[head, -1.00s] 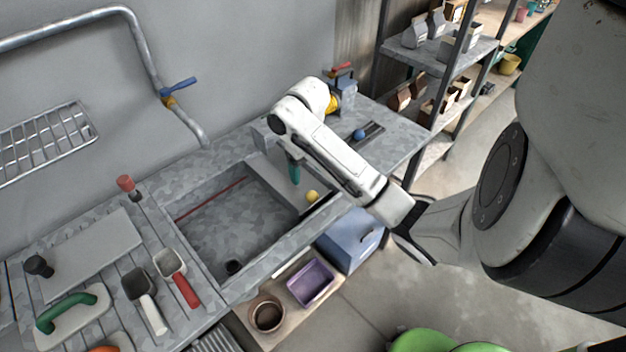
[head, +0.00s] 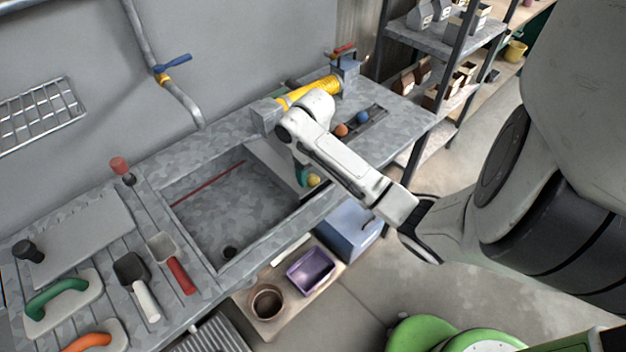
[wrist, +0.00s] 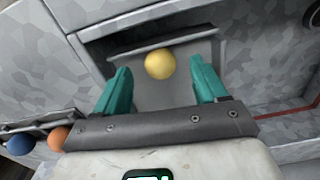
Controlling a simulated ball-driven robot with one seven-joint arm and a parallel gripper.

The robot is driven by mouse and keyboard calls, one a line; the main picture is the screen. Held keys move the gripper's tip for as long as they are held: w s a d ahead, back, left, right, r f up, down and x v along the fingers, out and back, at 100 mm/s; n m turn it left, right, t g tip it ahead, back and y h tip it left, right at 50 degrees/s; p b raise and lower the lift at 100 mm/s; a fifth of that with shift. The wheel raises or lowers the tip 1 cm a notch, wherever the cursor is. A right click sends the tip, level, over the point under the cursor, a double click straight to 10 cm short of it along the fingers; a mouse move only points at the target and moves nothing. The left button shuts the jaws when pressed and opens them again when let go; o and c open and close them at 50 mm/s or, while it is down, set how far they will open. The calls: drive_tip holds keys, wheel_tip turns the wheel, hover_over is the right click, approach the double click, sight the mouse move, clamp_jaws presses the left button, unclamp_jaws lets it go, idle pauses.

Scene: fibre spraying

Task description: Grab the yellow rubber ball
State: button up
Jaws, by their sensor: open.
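The yellow rubber ball (head: 313,181) sits on a pale ledge at the right end of the sink (head: 222,262). In the wrist view the yellow ball (wrist: 160,65) shows beyond and between the fingertips. My gripper (head: 302,176) is close beside the ball. In the wrist view my gripper (wrist: 156,82) has its two teal fingers spread wide with nothing held between them. The ball looks just past the tips; whether the fingers touch it I cannot tell.
An orange ball (head: 341,130) and a blue ball (head: 362,117) lie in a slot on the counter behind my arm. A yellow ribbed cylinder (head: 310,92) lies at the back. Trowels and scoops (head: 130,270) lie on the left slats. The sink basin is mostly empty.

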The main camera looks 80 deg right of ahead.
drive_tip(key=shift+f, duration=0.8)
drive_tip(key=shift+c, duration=0.2)
drive_tip(key=c, duration=1.2)
drive_tip(key=shift+r, duration=0.1)
